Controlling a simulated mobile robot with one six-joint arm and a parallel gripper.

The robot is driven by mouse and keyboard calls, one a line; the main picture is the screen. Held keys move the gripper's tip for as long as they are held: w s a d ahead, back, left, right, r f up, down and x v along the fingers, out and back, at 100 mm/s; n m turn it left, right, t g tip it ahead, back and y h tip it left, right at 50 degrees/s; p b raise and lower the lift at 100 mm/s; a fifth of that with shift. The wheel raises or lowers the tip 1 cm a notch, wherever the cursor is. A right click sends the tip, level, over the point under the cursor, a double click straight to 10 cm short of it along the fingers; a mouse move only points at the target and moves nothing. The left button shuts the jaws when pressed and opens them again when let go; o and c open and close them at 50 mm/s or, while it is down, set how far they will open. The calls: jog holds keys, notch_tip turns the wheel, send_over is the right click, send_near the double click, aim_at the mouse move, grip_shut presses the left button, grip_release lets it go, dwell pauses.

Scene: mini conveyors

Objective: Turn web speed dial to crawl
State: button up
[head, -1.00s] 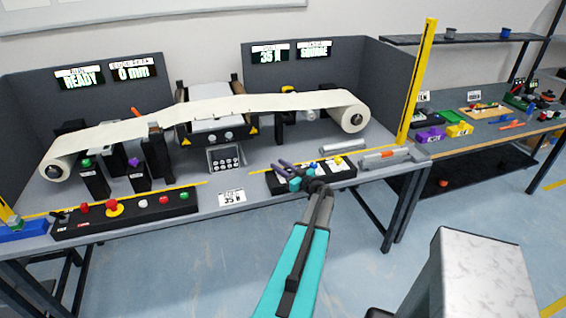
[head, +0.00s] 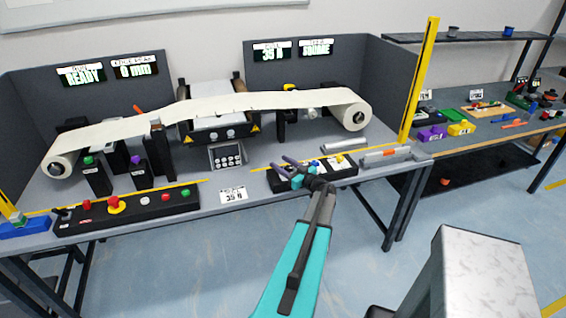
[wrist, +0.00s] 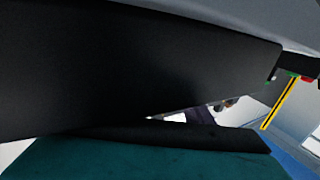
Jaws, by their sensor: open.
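The right black control box (head: 342,181) lies along the front edge of the bench, with small coloured controls on its top. I cannot tell which control is the web speed dial; my gripper hides part of the box. A pale roll of web (head: 230,103) runs across the machine behind. In the wrist view a large dark surface fills most of the picture and no dial can be made out.
The left control box (head: 150,207) carries red, white and green buttons. A yellow post (head: 418,80) rises at the right.

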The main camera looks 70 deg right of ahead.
jog(key=b+v, duration=0.4)
jog(key=v, duration=0.9)
jog(key=shift+s, duration=0.35)
jog(key=shift+a, duration=0.1)
